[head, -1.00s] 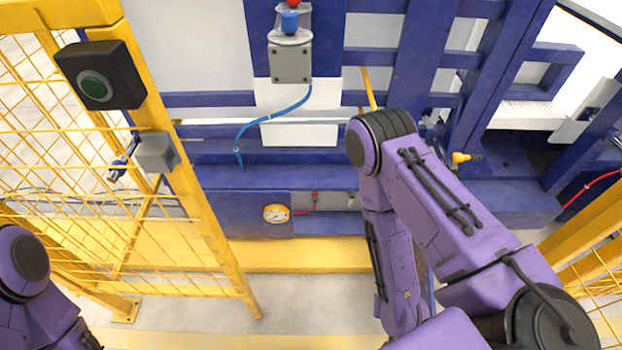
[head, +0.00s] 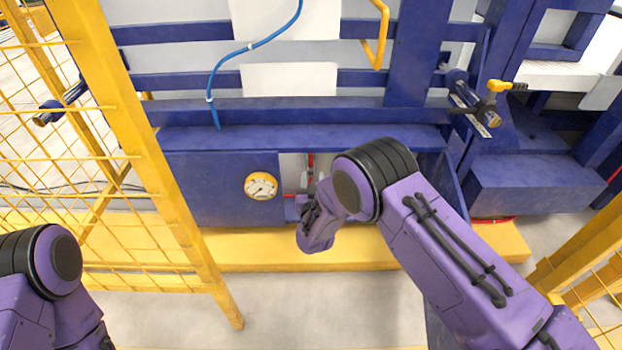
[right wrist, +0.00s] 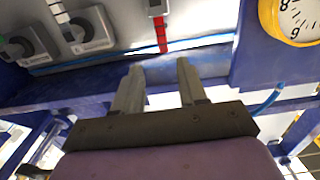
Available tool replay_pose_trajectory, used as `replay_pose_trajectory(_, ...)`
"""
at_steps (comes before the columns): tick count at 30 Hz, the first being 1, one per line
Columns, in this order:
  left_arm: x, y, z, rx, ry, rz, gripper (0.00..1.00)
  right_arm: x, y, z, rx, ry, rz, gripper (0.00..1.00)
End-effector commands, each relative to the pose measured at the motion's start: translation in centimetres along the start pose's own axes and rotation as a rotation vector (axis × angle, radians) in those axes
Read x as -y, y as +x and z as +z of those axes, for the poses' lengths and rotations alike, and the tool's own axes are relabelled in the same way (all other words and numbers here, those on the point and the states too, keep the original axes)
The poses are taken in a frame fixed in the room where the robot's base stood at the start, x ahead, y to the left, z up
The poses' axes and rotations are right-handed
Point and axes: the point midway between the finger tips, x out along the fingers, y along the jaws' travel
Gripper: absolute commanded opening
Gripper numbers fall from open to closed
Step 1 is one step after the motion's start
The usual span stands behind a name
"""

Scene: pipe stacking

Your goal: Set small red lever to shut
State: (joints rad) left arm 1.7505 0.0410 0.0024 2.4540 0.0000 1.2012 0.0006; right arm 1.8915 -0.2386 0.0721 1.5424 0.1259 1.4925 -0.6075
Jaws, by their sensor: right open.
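The small red lever (head: 311,160) shows as a thin red strip in the recess right of the round gauge in the head view. In the right wrist view the red lever (right wrist: 161,34) juts from a grey body, just beyond and between my fingertips. My right gripper (head: 308,208) is in front of the recess and partly covers it. In the right wrist view my right gripper (right wrist: 159,66) has its two fingers apart with nothing between them. The fingers look clear of the lever. My left arm is at the lower left; its gripper is out of view.
A yellow-rimmed gauge (head: 261,186) sits on the blue panel left of the recess. Grey boxes (right wrist: 90,30) show in the right wrist view. A yellow mesh fence (head: 150,160) stands on the left. A blue ledge (head: 300,140) runs above the recess.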

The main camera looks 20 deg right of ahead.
Motion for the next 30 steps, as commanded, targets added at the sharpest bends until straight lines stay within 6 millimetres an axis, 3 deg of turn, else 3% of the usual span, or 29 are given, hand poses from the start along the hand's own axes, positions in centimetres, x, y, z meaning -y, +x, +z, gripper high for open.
replay_pose_trajectory(5,-0.1,1.0,0.5,0.001,-0.001,0.000,1.00,0.5,2.0,-0.3,-0.026,0.004,0.003,0.41)
replay_pose_trajectory(16,-0.4,3.7,1.9,0.007,-0.003,0.001,1.00,0.5,9.6,-0.2,-0.023,0.004,0.002,0.41)
replay_pose_trajectory(21,-0.4,4.0,2.1,0.008,-0.004,0.001,1.00,0.5,10.9,-0.5,-0.020,0.002,0.000,0.41)
replay_pose_trajectory(28,-0.4,3.9,2.1,0.008,-0.004,0.001,1.00,0.5,10.9,-0.6,-0.020,0.002,0.000,0.41)
replay_pose_trajectory(30,-0.4,3.9,2.1,0.008,-0.004,0.001,1.00,0.5,10.9,-0.6,-0.020,0.002,0.000,0.19)
